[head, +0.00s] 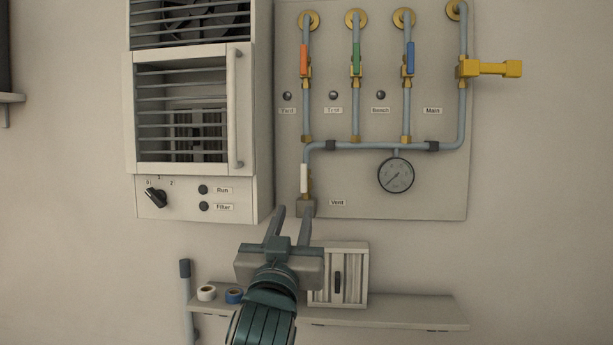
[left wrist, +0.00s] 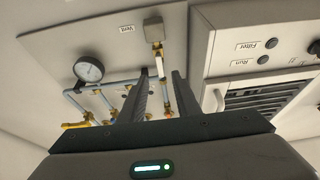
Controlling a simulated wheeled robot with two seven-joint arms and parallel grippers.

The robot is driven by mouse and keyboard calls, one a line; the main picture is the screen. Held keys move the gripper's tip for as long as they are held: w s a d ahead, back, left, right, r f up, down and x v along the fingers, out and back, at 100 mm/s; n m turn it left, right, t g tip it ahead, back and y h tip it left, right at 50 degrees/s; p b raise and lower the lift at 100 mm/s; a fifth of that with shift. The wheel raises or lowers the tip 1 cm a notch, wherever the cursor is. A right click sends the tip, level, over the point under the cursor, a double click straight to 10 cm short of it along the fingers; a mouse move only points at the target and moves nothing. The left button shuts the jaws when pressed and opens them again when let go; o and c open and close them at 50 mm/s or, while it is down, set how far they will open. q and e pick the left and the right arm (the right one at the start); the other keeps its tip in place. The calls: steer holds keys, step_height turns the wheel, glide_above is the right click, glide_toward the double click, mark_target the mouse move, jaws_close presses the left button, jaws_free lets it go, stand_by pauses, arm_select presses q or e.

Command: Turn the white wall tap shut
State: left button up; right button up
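The white tap handle (head: 304,178) is on the Vent pipe at the lower left of the wall panel, upright and in line with its pipe. In the left wrist view the white handle (left wrist: 159,64) shows between and beyond my fingers, near the grey end block (left wrist: 153,32). My left gripper (head: 294,211) is open, fingers pointing up at the wall, just below the handle in the picture. In the left wrist view the gripper (left wrist: 161,76) has nothing between its fingers; I cannot see any contact. My right gripper is not in view.
Orange (head: 304,58), green (head: 356,58) and blue (head: 410,57) taps and a yellow Main lever (head: 492,68) are above. A gauge (head: 396,175) is at right. A louvred unit (head: 188,120) is at left. A shelf (head: 400,310) with tape rolls and a small cabinet is below.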

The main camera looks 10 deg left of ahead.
mark_target(303, 175)
arm_select(q)
steer(key=shift+s+d+r, duration=0.1)
steer(key=shift+r, duration=0.55)
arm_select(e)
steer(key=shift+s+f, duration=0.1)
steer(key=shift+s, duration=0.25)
